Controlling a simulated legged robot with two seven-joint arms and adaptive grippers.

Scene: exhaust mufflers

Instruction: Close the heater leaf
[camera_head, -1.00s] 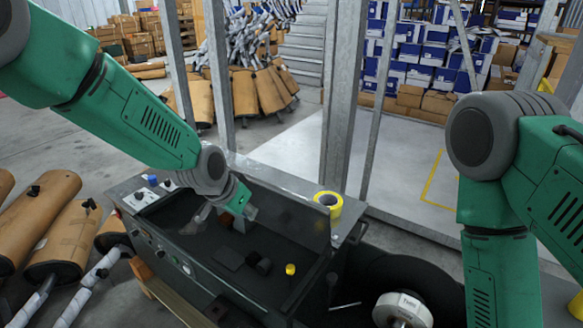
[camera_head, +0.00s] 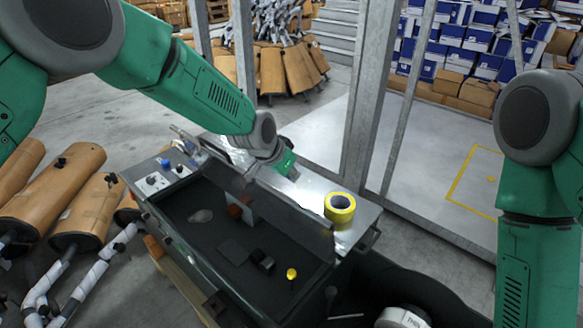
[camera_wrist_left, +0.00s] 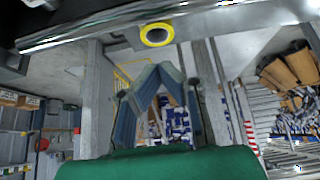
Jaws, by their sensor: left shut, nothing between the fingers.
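The heater is a dark open-topped box (camera_head: 180,212) on a bench, with a control panel at its left end. Its leaf (camera_head: 300,217), a long dark panel, stands raised and tilted along the back edge, leaving the interior visible. My left gripper (camera_head: 252,172) is at the back edge beside the upper part of the leaf. Its fingertips are partly hidden, and I cannot tell if they touch the leaf. In the left wrist view the gripper (camera_wrist_left: 158,72) shows its fingers meeting, shut and empty. My right arm is at the right edge; its gripper is out of view.
A yellow tape roll (camera_head: 340,207) lies on the metal top behind the box; it also shows in the left wrist view (camera_wrist_left: 157,34). A yellow knob (camera_head: 291,273) is at the box's front right. Steel posts (camera_head: 370,100) stand behind. Mufflers (camera_head: 60,205) lie left.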

